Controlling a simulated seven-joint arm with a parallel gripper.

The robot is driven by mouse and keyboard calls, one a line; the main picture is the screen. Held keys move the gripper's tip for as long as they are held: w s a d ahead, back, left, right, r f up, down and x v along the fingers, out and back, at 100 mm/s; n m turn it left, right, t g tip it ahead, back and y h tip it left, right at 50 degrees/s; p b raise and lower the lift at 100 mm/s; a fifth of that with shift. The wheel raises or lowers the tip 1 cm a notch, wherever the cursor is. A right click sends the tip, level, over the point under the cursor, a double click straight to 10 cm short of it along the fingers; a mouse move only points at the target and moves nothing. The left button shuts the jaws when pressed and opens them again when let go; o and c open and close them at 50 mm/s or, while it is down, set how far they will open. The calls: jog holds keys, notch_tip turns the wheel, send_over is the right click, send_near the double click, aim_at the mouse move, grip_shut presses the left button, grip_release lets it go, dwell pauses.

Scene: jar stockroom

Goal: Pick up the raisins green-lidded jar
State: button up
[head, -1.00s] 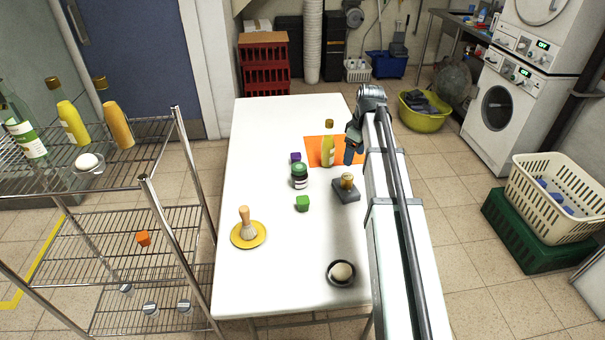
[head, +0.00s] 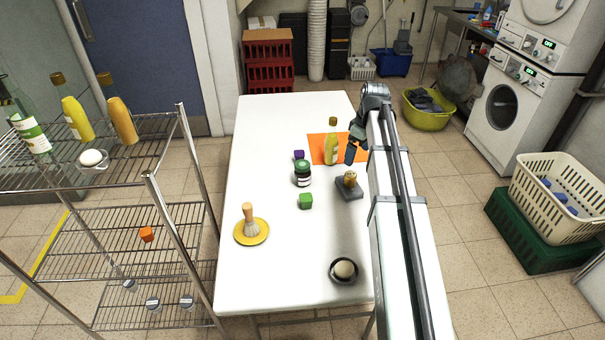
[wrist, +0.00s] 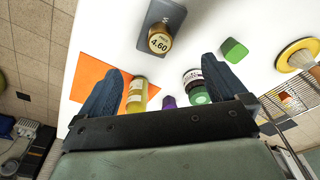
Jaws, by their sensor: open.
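The green-lidded jar (head: 303,173), dark with a white label, stands upright near the middle of the white table. In the wrist view the jar (wrist: 197,86) shows close to the right finger, partly cut off by my gripper body. The label's words are too small to read. My gripper (head: 352,152) is to the right of the jar, above the table and apart from it. In the wrist view my gripper (wrist: 164,72) has its two dark fingers spread wide, with nothing held between them.
A yellow bottle (head: 331,150) stands by an orange mat (head: 318,142), behind the jar. A purple cube (head: 299,154) is just behind the jar and a green cube (head: 306,201) in front.

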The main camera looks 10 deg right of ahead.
jog(key=w+a+n, duration=0.2)
jog(key=a, duration=0.9)
jog(key=r+n+g+h, duration=0.1)
jog(key=n, duration=1.2)
send_over(302, 164)
jog(key=f, duration=0.8)
jog(key=shift+d+f, duration=0.1)
jog(key=shift+d, duration=0.15)
jog(key=shift+a+f, duration=0.2)
jog(key=shift+f, duration=2.45)
jog(key=shift+c, duration=0.3)
jog(key=c, duration=1.2)
jog(key=shift+c, duration=0.5)
